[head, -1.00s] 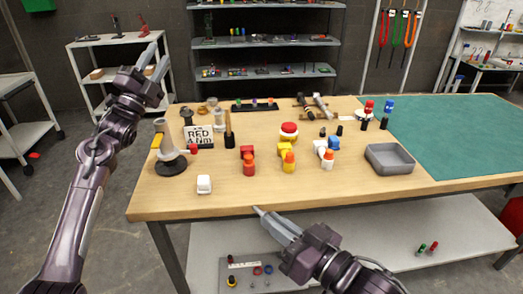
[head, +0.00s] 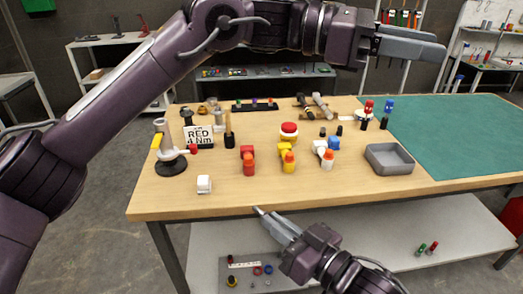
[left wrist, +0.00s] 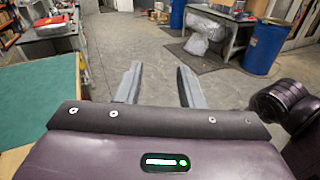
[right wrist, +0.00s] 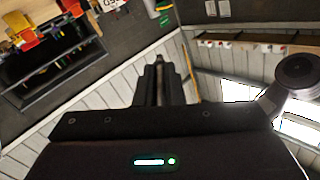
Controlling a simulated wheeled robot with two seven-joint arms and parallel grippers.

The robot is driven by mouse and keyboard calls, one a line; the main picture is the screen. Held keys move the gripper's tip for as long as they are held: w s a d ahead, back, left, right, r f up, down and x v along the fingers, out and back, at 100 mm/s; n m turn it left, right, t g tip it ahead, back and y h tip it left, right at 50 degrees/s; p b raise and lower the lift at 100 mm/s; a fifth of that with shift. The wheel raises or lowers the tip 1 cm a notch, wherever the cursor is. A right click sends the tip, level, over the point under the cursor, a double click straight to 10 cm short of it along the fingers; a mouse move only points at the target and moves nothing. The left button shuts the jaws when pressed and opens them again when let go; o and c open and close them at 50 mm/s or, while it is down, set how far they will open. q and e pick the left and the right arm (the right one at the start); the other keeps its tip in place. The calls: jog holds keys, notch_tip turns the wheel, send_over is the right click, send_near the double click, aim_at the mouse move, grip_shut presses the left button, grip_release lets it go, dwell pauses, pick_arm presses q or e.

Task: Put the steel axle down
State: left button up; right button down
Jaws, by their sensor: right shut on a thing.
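My right gripper (head: 280,227) is low in front of the table's (head: 230,206) front edge. It is shut on the steel axle (head: 259,210), of which only a small grey tip seems to show; the fingers hide the rest. In the right wrist view the gripper's fingers (right wrist: 159,82) are close together, with a thin dark line between them. My left gripper (head: 425,42) is raised high at the upper right of the head view. The left wrist view shows its fingers (left wrist: 160,84) apart with nothing between them.
A grey tray (head: 390,159) stands at the table's right, beside a green mat (head: 460,135). Red, yellow and white fittings stand mid-table. The front strip of wood is mostly clear.

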pick_arm(q)
jog(key=s+f+m+t+y, duration=0.1)
jog(key=s+f+m+y, duration=0.2)
jog(key=f, duration=0.5)
jog(key=s+f+m+t+y, duration=0.1)
jog(key=s+f+m+y, duration=0.1)
jog(key=f+y, duration=0.45)
jog(key=w+a+f+t+y, duration=0.2)
jog(key=w+a+y, duration=0.15)
jog(key=a, duration=0.55)
jog(key=w+a+f+t+y, duration=0.25)
jog(key=w+a, duration=0.25)
jog(key=a, duration=0.5)
jog(key=shift+y, duration=0.25)
jog(key=f, duration=1)
jog(key=shift+d+f, duration=0.25)
jog(key=shift+f, duration=0.15)
grip_shut()
pick_arm(e)
jog(key=c, duration=1.5)
grip_release()
